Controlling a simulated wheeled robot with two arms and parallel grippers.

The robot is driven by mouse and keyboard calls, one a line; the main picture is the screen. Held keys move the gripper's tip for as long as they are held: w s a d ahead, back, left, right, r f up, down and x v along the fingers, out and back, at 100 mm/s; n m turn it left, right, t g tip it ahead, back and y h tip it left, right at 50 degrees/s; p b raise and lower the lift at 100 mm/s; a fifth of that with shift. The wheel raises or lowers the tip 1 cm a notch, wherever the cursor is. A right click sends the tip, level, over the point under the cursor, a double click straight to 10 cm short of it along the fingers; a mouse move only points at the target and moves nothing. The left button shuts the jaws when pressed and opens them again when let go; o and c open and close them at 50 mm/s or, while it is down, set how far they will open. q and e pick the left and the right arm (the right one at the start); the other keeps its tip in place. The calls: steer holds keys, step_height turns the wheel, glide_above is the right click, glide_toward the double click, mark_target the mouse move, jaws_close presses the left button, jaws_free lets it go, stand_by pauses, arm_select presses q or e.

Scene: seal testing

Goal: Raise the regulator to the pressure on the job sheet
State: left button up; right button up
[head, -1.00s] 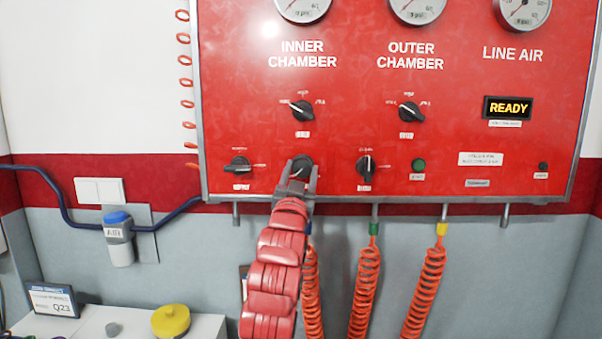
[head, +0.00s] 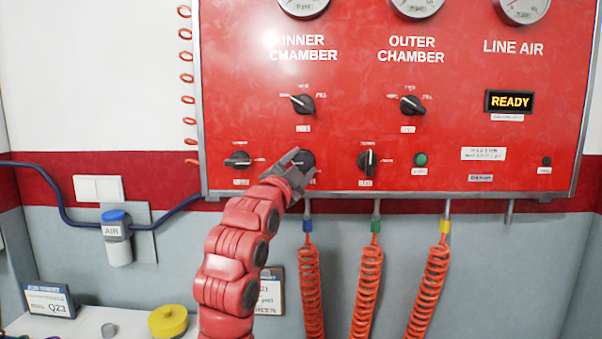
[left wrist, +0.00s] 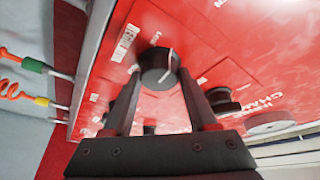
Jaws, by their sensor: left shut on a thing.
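My left gripper (head: 298,167) is shut on a black round knob (head: 306,158) in the bottom row of the red panel, below INNER CHAMBER. In the left wrist view the same knob (left wrist: 158,66) sits between the two fingers, with a white pointer line on its face. Its dial label is too blurred to read. A clipboard with a sheet (head: 269,293), perhaps the job sheet, hangs below the panel, partly hidden by my left arm; its text is only partly visible. The inner chamber gauge (head: 303,6) is cut off by the top edge. My right gripper is not seen.
Other black knobs surround the held one: one above (head: 302,104), one to the left (head: 238,160) and one to the right (head: 368,160). Orange coiled hoses (head: 310,285) hang below the panel. A lit READY display (head: 510,101) is at right. A yellow cap (head: 168,320) sits on the bench.

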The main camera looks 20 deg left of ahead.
arm_select(q)
steer(key=m+g+b, duration=0.1)
steer(key=m, duration=0.2)
steer(key=shift+h, duration=0.3)
steer(key=m+g, duration=0.1)
steer(key=m, duration=0.2)
steer(key=shift+r+m+g+b, duration=0.15)
steer(key=shift+m+g+b, duration=0.15)
steer(key=shift+b, duration=0.05)
steer(key=m+g, duration=0.1)
steer(key=m, duration=0.3)
steer(key=shift+g, duration=0.3)
steer(key=shift+d+m+g+y+b, duration=0.1)
steer(key=shift+m+g+y+b, duration=0.7)
steer(key=shift+m, duration=0.6)
steer(key=shift+r, duration=0.1)
steer(key=o, duration=1.4)
steer(key=shift+c, duration=0.2)
